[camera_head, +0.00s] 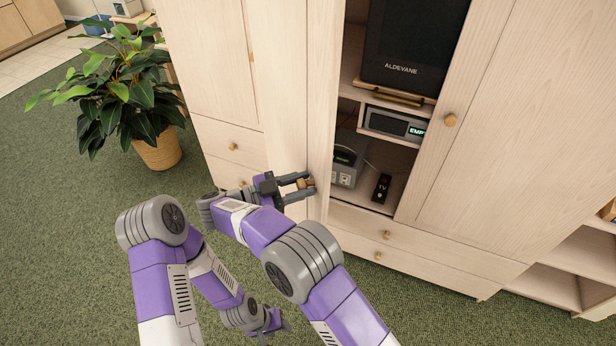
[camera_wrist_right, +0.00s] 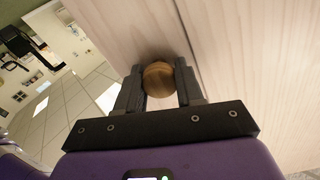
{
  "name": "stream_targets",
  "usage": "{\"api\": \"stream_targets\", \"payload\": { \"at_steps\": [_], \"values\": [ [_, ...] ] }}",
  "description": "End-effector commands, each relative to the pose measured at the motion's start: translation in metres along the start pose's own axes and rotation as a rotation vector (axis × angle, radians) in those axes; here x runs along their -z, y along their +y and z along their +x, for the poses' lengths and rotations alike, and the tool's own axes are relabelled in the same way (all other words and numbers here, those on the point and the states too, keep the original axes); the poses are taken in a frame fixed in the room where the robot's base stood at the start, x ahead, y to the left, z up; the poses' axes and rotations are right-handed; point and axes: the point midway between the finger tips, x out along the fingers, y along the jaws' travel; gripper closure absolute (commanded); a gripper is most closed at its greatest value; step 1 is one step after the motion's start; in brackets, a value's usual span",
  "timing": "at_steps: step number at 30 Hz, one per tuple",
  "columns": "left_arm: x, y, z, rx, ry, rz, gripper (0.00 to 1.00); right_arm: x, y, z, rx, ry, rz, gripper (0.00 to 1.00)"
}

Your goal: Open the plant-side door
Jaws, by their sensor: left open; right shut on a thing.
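The plant-side door (camera_head: 285,85) of the pale wood cabinet stands partly open, and I see it at a steep angle. Its round knob (camera_head: 306,184) is between the fingers of my right gripper (camera_head: 303,186), which is shut on it. In the right wrist view the brown knob (camera_wrist_right: 158,76) sits between both dark fingers (camera_wrist_right: 160,92), close against the door face (camera_wrist_right: 125,30). My left gripper (camera_head: 270,325) hangs low over the carpet, open and away from the cabinet.
The potted plant (camera_head: 157,150) stands on the carpet (camera_head: 60,220) left of the cabinet. The opening shows a dark Aldevane screen (camera_head: 415,45), a display box (camera_head: 395,124), a grey outlet box (camera_head: 343,170) and a remote (camera_head: 381,188). The right door (camera_head: 490,130) looks shut. Drawers (camera_head: 430,258) lie below.

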Motion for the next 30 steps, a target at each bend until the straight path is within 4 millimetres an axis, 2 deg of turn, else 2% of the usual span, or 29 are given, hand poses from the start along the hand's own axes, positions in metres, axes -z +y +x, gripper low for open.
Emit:
{"api": "stream_targets", "payload": {
  "at_steps": [6,20,21,25,30],
  "values": [
    [-0.0002,0.001,-0.0027,0.0,0.0,0.0,0.57,0.0016,0.0006,-0.0075,-0.036,0.014,0.002,1.0],
    [-0.0003,0.001,-0.0029,0.0,0.0,0.0,0.57,0.0014,0.0009,-0.0088,-0.042,0.015,0.003,1.0],
    [-0.0003,0.001,-0.0029,0.0,0.0,0.0,0.57,0.0014,0.0008,-0.0088,-0.042,0.015,0.003,0.57],
    [-0.0003,0.001,-0.0029,0.0,0.0,0.0,0.57,0.0012,0.0008,-0.0088,-0.042,0.014,0.002,0.37],
    [-0.0002,0.001,-0.0029,0.0,0.0,0.0,0.57,0.0008,0.0008,-0.0088,-0.041,0.013,0.002,0.37]
  ]
}}
